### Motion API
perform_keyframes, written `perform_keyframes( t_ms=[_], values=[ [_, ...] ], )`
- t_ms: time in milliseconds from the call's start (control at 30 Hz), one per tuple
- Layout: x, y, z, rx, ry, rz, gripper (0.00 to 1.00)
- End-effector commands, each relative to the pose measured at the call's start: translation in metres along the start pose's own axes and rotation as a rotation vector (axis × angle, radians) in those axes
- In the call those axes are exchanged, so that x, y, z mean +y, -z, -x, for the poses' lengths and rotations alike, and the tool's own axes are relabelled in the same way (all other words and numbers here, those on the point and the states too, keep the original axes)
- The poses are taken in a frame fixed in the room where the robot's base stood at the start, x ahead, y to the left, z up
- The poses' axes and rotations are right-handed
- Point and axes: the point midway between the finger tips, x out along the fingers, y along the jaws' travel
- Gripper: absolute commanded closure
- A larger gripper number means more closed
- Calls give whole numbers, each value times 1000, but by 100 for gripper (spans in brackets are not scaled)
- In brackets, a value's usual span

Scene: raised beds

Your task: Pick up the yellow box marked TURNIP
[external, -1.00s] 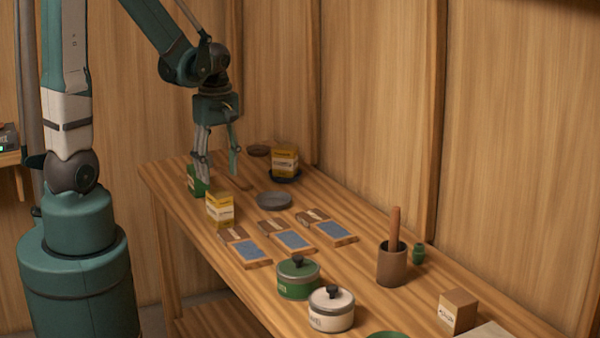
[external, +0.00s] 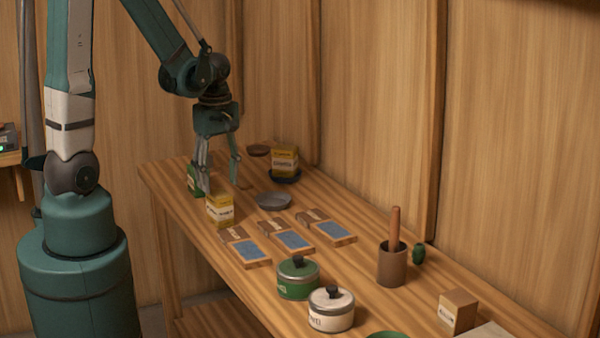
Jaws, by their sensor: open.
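Two yellow boxes with pale label bands stand on the wooden bench. The near yellow box (external: 220,212) stands near the bench's left edge. The far yellow box (external: 285,164) stands on a dark dish (external: 287,178) at the back. The print on both is too small to read, so I cannot tell which is marked TURNIP. My gripper (external: 221,186) is open and empty, pointing down, with its fingertips around or just above the top of the near yellow box in this view. Its exact depth relative to that box is unclear.
A green box (external: 193,180) stands behind the gripper, partly hidden. A grey dish (external: 273,201) and several seed trays (external: 289,241) lie nearby. Green tin (external: 298,281), white tin (external: 331,312), brown pot (external: 391,266) with a stick and brown box (external: 457,311) stand nearer the camera.

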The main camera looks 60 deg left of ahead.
Motion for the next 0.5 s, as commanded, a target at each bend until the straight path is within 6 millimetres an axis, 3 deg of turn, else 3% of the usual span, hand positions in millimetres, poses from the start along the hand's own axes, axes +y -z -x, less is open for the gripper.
perform_keyframes(
  t_ms=[267,500],
  values=[
    [0,0,-2,0,0,0,52],
    [0,-1,-15,0,0,0,52]
  ],
)
